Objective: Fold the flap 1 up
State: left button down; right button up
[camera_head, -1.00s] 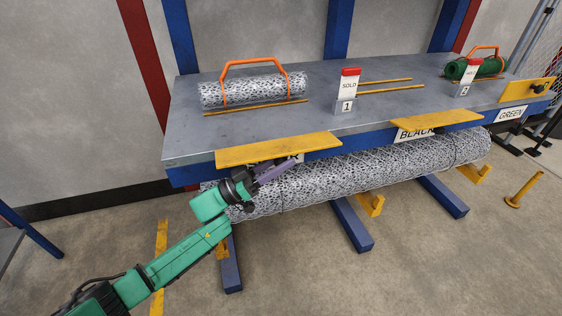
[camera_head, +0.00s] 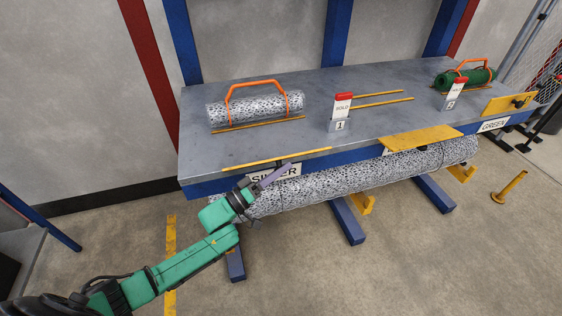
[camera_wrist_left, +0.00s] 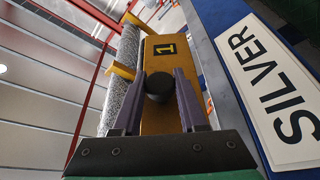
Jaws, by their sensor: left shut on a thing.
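Flap 1 is the yellow flap (camera_head: 275,159) at the left of the bench's front edge. In the head view it shows nearly edge-on as a thin strip above the SILVER label (camera_head: 275,173). In the left wrist view its yellow face (camera_wrist_left: 163,116) bears a number 1 and a black knob (camera_wrist_left: 158,86). My left gripper (camera_head: 276,176) is just under the flap, its purple fingers (camera_wrist_left: 158,95) shut on the knob. My right gripper is in neither view.
A large mesh roll (camera_head: 350,178) lies below the bench front. The middle yellow flap (camera_head: 420,138) sticks out; the right one (camera_head: 508,103) stands up.

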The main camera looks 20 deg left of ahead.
aim_at(279, 158)
pick_arm(q)
jog(key=r+n+y+p, duration=0.1)
jog(key=n+p, duration=0.1)
jog(key=w+r+n+p, duration=0.1)
jog(key=n+p, duration=0.1)
jog(key=a+r+n+y+p, duration=0.1)
jog(key=n+p, duration=0.1)
jog(key=shift+w+y+p, duration=0.2)
jog(key=shift+y+p, duration=0.1)
jog(key=shift+w+a+r+n+g+y+p, duration=0.25)
jog(key=shift+n+p, duration=0.25)
jog(key=shift+n, duration=0.3)
jog(key=shift+w+a+r+n+g+y+p, duration=0.15)
jog(key=shift+w+n+g+p, duration=0.15)
jog(key=shift+n+p, duration=0.35)
jog(key=shift+w+f+n, duration=0.1)
jog(key=shift+n, duration=0.15)
jog(key=shift+c, duration=2.4)
grip_release()
jog(key=shift+f, duration=0.1)
jog(key=v, duration=1.4)
jog(key=shift+s+a, duration=0.15)
jog(key=shift+s, duration=0.1)
